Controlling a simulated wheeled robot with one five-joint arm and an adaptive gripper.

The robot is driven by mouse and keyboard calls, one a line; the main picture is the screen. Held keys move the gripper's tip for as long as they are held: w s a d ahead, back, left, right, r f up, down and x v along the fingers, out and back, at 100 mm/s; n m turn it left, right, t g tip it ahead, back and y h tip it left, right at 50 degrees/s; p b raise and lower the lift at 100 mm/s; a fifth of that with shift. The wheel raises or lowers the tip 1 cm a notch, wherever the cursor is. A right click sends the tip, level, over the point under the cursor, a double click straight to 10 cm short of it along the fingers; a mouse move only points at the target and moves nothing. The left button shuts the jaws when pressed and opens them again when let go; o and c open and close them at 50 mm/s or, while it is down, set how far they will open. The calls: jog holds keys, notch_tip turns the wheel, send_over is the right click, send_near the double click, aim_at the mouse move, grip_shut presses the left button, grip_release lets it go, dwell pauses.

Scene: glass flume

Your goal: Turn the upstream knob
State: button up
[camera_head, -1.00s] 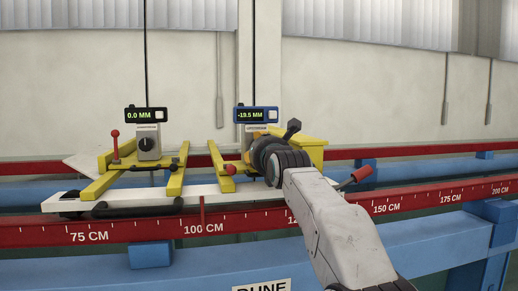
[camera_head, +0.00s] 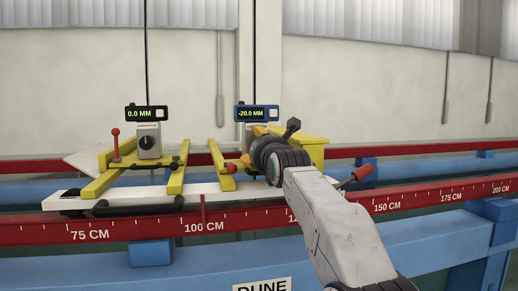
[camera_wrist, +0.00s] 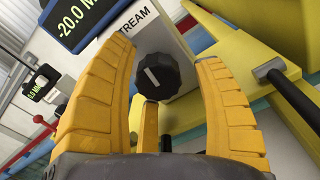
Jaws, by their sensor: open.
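A black round knob (camera_wrist: 157,76) with a pale pointer line sits on a white housing in the wrist view. The label above it reads "STREAM"; its start is cut off. My gripper (camera_wrist: 165,55) is open, its yellow fingers on either side of the knob with gaps showing. The blue-framed display (camera_wrist: 80,20) above the housing shows about -20.0 mm. In the head view the same display (camera_head: 256,113) reads -20.0 MM, and my gripper hides the knob below it.
A second white housing (camera_head: 149,141) with a black knob and a 0.0 MM display (camera_head: 146,114) stands to the left. A red-tipped lever (camera_head: 115,143) is beside it. Yellow rails (camera_head: 178,169) and a red scale rail (camera_head: 130,229) run below. A black bar (camera_wrist: 292,98) lies right of my gripper.

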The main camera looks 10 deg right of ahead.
jog(key=s, duration=1.2)
dwell(0.3)
dwell(0.3)
